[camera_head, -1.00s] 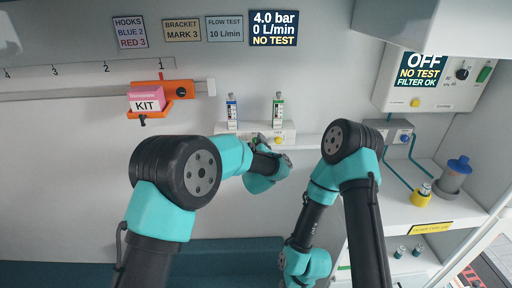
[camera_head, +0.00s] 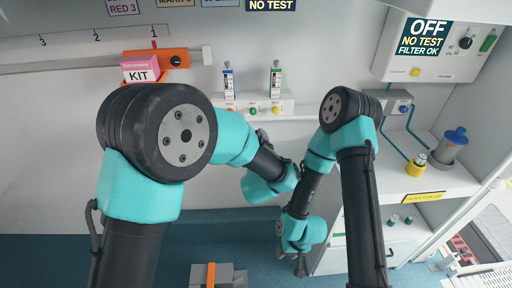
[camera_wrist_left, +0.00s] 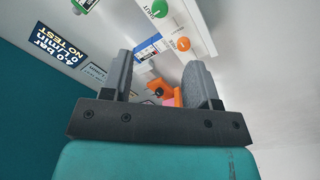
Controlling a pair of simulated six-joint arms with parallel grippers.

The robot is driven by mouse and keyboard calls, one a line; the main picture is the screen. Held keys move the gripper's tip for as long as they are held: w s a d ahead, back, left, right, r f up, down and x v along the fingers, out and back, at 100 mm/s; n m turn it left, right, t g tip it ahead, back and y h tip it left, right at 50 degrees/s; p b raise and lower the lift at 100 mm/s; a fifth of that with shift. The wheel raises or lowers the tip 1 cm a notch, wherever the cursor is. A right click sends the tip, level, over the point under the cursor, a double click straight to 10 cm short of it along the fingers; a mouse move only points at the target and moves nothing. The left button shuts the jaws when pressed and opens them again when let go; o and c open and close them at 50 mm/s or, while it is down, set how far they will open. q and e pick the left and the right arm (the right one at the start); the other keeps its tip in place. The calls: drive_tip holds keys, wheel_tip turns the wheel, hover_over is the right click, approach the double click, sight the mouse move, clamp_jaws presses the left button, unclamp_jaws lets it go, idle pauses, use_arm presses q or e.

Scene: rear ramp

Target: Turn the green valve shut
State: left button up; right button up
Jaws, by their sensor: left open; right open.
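The green valve is a small green knob (camera_head: 253,111) on a white wall panel (camera_head: 288,101), between an orange knob (camera_head: 231,111) and a yellow knob (camera_head: 276,110). In the left wrist view the green knob (camera_wrist_left: 160,8) is at the top edge beside the word SHUT, with the orange knob (camera_wrist_left: 183,44) below it. My left gripper (camera_wrist_left: 162,78) is open and empty, with the green knob beyond its fingertips, apart from them. In the head view my left arm mostly hides it, just below the panel. My right gripper (camera_head: 300,264) hangs low, open and away from the panel.
A pink KIT box (camera_head: 141,71) sits on an orange bracket to the left. A grey and orange object (camera_head: 218,275) is at the bottom. A shelf with a blue-capped container (camera_head: 453,147) is right.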

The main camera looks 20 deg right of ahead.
use_arm(q)
drive_tip(key=shift+v, duration=1.6)
drive_tip(key=a+f+m+g+y, duration=0.1)
drive_tip(key=a+f+m+g, duration=0.2)
drive_tip(key=a+f+g, duration=1.3)
drive_tip(key=s+a+f, duration=0.9)
drive_tip(key=s+a, duration=0.1)
drive_tip(key=a, duration=0.1)
drive_tip(key=s+a+f+m+g, duration=0.1)
drive_tip(key=s+a+f, duration=0.9)
drive_tip(key=a, duration=0.2)
drive_tip(key=shift+m+h, duration=0.3)
drive_tip(key=shift+h, duration=0.1)
drive_tip(key=shift+a, duration=0.1)
